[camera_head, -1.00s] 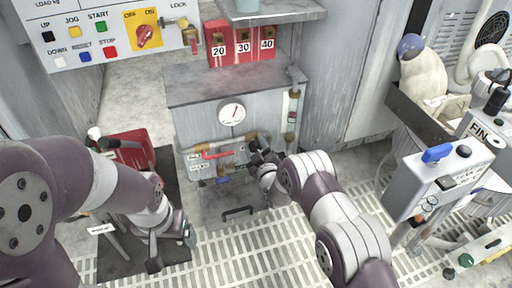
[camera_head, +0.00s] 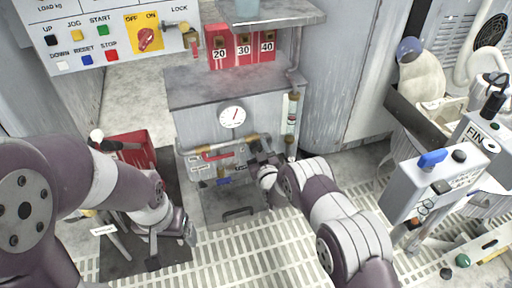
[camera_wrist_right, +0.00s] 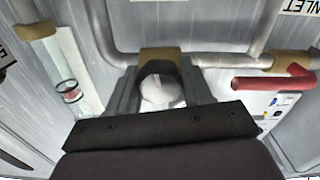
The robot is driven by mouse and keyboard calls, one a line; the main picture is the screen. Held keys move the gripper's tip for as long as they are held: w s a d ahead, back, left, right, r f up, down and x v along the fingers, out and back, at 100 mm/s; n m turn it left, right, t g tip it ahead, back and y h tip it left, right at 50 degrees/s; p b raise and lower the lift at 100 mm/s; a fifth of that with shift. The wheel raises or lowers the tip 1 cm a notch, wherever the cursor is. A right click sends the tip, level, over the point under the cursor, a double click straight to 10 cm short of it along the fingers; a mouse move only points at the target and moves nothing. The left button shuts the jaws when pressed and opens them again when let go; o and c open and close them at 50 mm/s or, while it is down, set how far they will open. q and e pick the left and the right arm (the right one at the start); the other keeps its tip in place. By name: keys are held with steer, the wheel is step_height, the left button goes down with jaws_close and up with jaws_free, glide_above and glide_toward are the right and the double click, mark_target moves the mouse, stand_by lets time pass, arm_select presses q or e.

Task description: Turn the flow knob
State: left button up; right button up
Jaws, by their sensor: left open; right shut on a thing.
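The flow knob (camera_wrist_right: 160,95), a round pale face with a black rim, sits between the fingers of my right gripper (camera_wrist_right: 159,98) in the right wrist view. The gripper is shut on it. In the head view my right gripper (camera_head: 262,160) is at the right end of the pipework below the dial, and the knob is hidden there. A clear flow tube (camera_wrist_right: 67,80) stands left of the knob; it also shows in the head view (camera_head: 291,116). My left gripper (camera_head: 172,248) is open and empty over the dark mat at lower left.
A red lever (camera_wrist_right: 272,81) on the pipe is right of the knob. A round dial (camera_head: 232,117) is on the cabinet above. A red case (camera_head: 133,150) is near my left arm. A button box (camera_head: 432,185) stands at right. Grated floor lies in front.

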steer(key=shift+f+m, duration=0.1)
steer(key=shift+m, duration=0.5)
steer(key=o, duration=1)
steer(key=shift+o, duration=0.2)
steer(key=shift+s+p, duration=0.25)
steer(key=shift+p, duration=0.1)
steer(key=p+v, duration=0.7)
steer(key=v, duration=0.5)
steer(key=shift+s+d, duration=0.1)
steer(key=shift+s, duration=0.05)
